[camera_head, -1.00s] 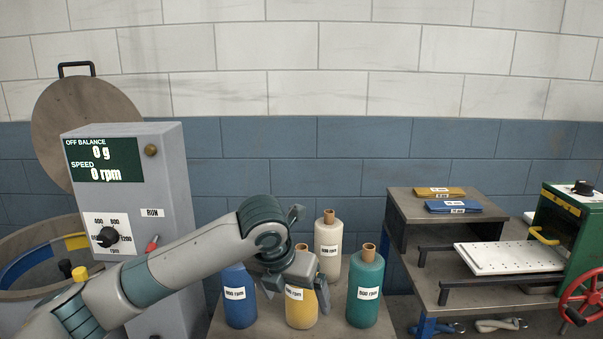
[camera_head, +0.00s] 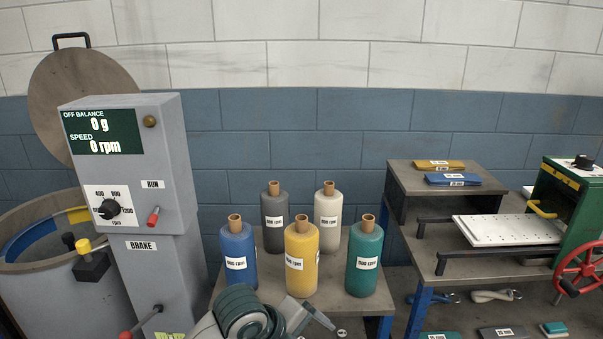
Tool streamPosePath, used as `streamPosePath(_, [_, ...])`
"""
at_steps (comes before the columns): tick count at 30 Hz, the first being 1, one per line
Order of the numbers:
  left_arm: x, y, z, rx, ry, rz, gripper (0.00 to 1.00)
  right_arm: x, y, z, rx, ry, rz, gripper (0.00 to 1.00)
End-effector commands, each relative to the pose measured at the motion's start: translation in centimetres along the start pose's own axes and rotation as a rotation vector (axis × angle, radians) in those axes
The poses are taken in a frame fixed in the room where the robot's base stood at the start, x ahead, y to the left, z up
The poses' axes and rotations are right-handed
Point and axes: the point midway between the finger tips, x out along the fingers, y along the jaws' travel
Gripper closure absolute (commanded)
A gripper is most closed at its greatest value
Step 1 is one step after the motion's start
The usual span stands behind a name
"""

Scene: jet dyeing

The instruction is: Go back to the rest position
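My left gripper (camera_head: 307,318) is low at the bottom edge, in front of the yellow bottle (camera_head: 301,262). Its two fingers look spread apart with nothing between them, and part of the hand is cut off by the frame. My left arm's grey and dark green wrist (camera_head: 240,312) shows just to the left. The yellow bottle stands upright on the small table, apart from the gripper. My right gripper is not in view.
Blue (camera_head: 238,255), dark grey (camera_head: 273,220), white (camera_head: 327,222) and green (camera_head: 364,262) bottles stand around the yellow one. A grey control box (camera_head: 165,180) and drum (camera_head: 35,290) are left. A bench with a green machine (camera_head: 570,205) is right.

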Motion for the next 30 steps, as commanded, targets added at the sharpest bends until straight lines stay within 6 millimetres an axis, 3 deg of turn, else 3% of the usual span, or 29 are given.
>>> streamPosePath(6, [1.6,5.3,-1.5,-0.405,0.002,-0.030,0.08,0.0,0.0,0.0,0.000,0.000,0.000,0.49])
streamPosePath(16, [2.1,15.1,-2.7,-1.037,-0.066,-0.043,0.08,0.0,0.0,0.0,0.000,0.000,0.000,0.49])
streamPosePath(27, [-0.1,28.6,-4.3,-1.707,-0.267,-0.052,0.08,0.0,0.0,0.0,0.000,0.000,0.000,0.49])
streamPosePath(30, [-1.0,31.3,-4.7,-1.827,-0.322,-0.061,0.08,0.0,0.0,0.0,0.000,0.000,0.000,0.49])
